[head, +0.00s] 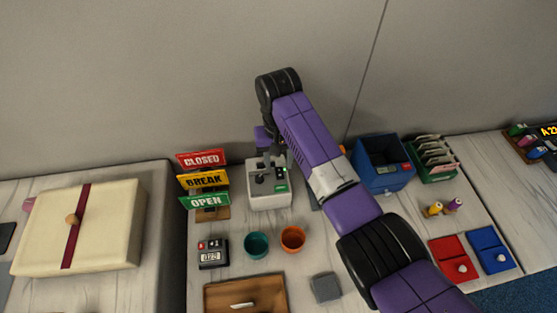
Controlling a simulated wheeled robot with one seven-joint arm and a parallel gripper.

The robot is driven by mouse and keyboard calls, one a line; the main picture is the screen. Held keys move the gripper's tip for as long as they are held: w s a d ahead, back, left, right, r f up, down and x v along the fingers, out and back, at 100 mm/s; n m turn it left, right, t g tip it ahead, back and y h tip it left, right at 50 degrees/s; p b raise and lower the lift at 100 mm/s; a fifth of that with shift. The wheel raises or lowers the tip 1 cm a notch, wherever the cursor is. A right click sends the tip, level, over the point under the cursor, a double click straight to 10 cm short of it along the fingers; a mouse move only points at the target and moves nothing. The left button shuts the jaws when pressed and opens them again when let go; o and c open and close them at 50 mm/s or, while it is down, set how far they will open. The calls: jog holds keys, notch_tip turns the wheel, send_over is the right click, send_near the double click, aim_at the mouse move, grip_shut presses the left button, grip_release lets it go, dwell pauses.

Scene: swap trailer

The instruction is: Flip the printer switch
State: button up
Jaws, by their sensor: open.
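A small white machine (268,198), which looks like the printer, stands upright near the back wall in the middle of the counter. It has a dark recess on top and a green mark on its front. The switch is too small to make out, and part of the top is hidden by my gripper. My gripper (265,178) is open and points down at the top of the white machine. I cannot tell whether it touches the machine.
Stacked CLOSED, BREAK and OPEN signs (203,181) stand close on the left. A blue box (383,165) stands on the right, behind my arm. A teal cup (256,245), an orange cup (292,238) and a small counter device (212,254) sit in front.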

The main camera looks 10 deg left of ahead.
jog(key=shift+f, duration=0.25)
grip_shut()
jog(key=shift+s+r+p, duration=0.1)
jog(key=shift+p, duration=0.3)
jog(key=shift+s+r+t+p, duration=0.2)
jog(key=shift+t+p, duration=0.4)
jog(key=shift+p, duration=0.55)
jog(key=shift+s+d+f+t+y+p, duration=0.15)
jog(key=shift+t+y+p, duration=0.25)
jog(key=shift+t+p, duration=0.65)
